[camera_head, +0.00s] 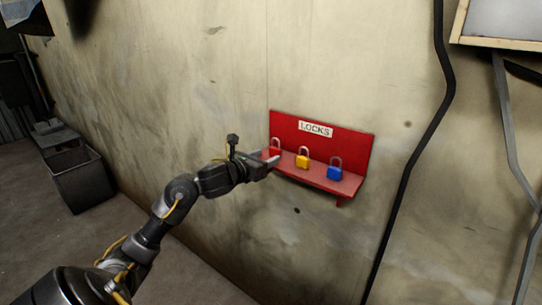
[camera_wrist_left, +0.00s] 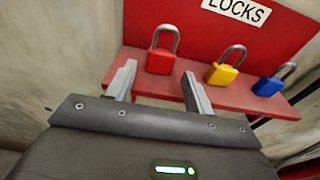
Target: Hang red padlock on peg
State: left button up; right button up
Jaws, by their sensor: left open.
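The red padlock (camera_head: 275,150) stands at the left end of a red wall shelf labelled LOCKS (camera_head: 350,185), its shackle up. My left gripper (camera_head: 272,160) is at the shelf's left end, close in front of this padlock. In the left wrist view the red padlock (camera_wrist_left: 161,59) shows just beyond and between the two open fingertips (camera_wrist_left: 158,80). The fingers hold nothing, and I cannot tell whether they touch the padlock. No peg can be made out in either view. My right gripper is not in view.
A yellow padlock (camera_head: 302,161) and a blue padlock (camera_head: 335,173) stand to the right on the same shelf. A black cable (camera_head: 410,165) runs down the wall. A dark bin (camera_head: 82,182) stands on the floor at the left.

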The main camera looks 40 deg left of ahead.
aim_at(274, 149)
pick_arm(q)
jog(key=shift+w+f+b, duration=0.25)
jog(key=shift+w+b, duration=0.3)
jog(key=shift+w, duration=0.1)
jog(key=shift+w+b, duration=0.45)
jog(key=shift+w, duration=0.95)
jog(key=shift+c, duration=0.2)
jog(key=c, duration=0.7)
jog(key=shift+r, duration=0.7)
jog(key=shift+s, duration=0.1)
